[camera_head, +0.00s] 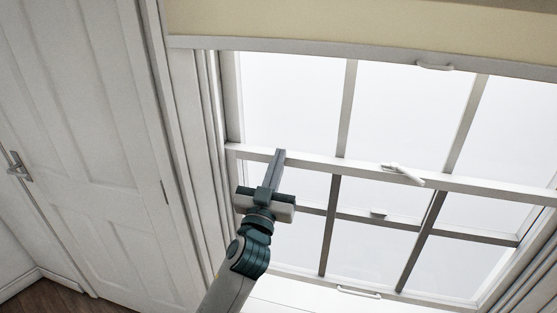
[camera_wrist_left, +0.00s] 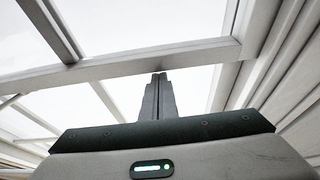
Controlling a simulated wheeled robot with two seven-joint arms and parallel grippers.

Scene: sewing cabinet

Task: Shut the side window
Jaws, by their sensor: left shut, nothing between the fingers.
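The window (camera_head: 345,164) is a white-framed sash window with several panes, tilted in the head view. Its horizontal middle rail carries a white latch (camera_head: 402,173). A handle (camera_head: 359,292) shows on the bottom rail and another handle (camera_head: 435,67) near the top. My left gripper (camera_head: 280,152) is shut and empty, with its fingertips at the left part of the middle rail. In the left wrist view its closed fingers (camera_wrist_left: 158,80) point up toward the rail (camera_wrist_left: 130,62). I cannot tell whether they touch it. My right gripper is not in view.
A cream blind (camera_head: 350,25) hangs over the top of the window. A white panelled door (camera_head: 85,120) with a metal handle (camera_head: 19,166) is at the left. A bit of wooden floor (camera_head: 60,298) shows at the lower left.

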